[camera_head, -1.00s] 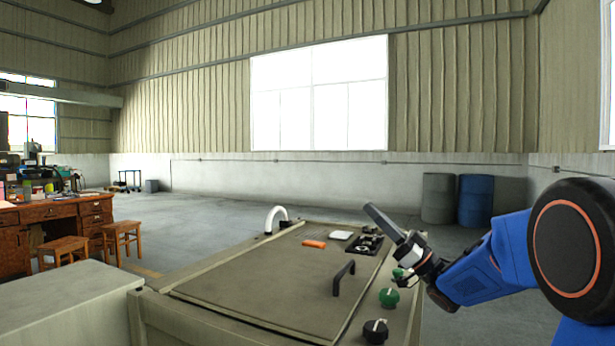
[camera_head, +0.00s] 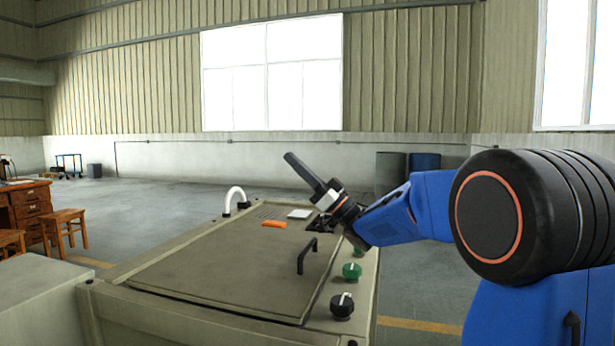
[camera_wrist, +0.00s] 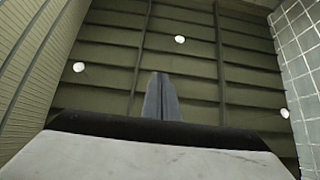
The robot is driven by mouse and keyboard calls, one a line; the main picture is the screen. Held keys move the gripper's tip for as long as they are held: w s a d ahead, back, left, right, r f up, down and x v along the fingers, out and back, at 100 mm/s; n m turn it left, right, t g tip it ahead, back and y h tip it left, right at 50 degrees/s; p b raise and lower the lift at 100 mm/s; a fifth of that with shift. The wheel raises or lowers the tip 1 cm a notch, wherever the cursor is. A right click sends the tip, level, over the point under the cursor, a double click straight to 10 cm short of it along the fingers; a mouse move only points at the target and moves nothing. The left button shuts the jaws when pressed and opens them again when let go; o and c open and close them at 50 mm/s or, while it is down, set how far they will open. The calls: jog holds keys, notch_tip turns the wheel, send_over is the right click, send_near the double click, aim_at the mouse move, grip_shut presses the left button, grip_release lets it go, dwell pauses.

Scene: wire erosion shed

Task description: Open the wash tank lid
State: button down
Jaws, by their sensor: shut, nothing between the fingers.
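The wash tank lid (camera_head: 215,265) is a flat olive-grey panel lying shut on top of the tank (camera_head: 180,326) in the head view. Its black bar handle (camera_head: 307,255) stands near the lid's right edge. My gripper (camera_head: 290,158) is shut and empty, raised above the back right of the tank and pointing up and to the left. It is apart from the lid and handle. In the wrist view the shut fingers (camera_wrist: 161,97) point up at the ceiling, and no part of the tank shows there.
Green knobs (camera_head: 351,271) and a black knob (camera_head: 342,305) line the tank's right side. A white curved pipe (camera_head: 235,196) stands at the back. Wooden stools (camera_head: 66,219) are at the left.

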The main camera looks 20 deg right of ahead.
jog(key=shift+x, duration=1.7)
jog(key=shift+d+f, duration=0.1)
dwell(0.4)
